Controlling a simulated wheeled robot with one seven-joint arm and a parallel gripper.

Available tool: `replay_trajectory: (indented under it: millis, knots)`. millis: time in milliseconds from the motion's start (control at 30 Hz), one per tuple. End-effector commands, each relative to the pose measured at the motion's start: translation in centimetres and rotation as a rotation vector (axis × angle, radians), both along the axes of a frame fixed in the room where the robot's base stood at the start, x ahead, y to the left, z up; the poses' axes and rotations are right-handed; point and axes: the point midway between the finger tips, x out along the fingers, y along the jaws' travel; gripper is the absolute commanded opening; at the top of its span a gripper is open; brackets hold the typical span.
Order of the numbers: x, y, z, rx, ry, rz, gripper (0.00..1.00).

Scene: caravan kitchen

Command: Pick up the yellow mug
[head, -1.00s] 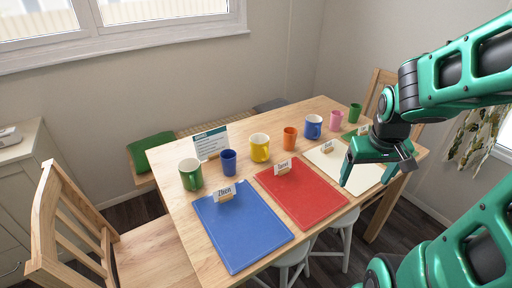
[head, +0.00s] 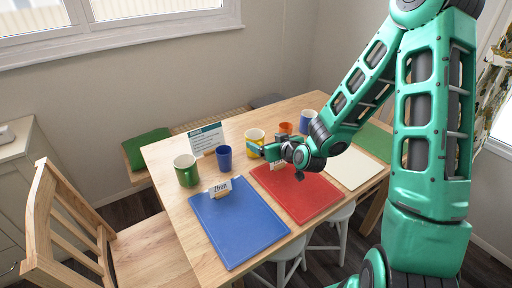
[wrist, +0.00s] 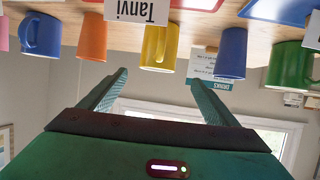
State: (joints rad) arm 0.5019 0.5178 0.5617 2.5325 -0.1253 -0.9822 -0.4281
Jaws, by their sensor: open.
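The yellow mug (head: 256,134) stands upright on the table behind the red mat, partly hidden by my gripper in the head view. My gripper (head: 260,149) is open, low over the table, just in front of it. In the wrist view, which is upside down, the yellow mug (wrist: 159,46) lies ahead, centred between the open fingers (wrist: 159,77). A gap seems to remain between fingertips and mug. No object is between the fingers.
A name card reading Tanvi (wrist: 137,10) stands near the red mat (head: 310,195). A sign (head: 206,139) stands behind the mugs.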

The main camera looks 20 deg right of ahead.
Motion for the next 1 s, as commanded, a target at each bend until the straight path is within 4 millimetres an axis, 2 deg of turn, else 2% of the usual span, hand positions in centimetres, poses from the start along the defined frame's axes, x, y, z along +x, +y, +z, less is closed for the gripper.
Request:
replay_trajectory:
  millis: [300,567,1000]
  knots:
    - [3.9,0.7,-1.6,0.005,-0.008,-0.002,0.83]
    - [5.4,0.8,-2.3,0.003,-0.008,-0.004,0.83]
    - [9.5,1.1,-4.4,0.003,-0.008,-0.004,0.83]
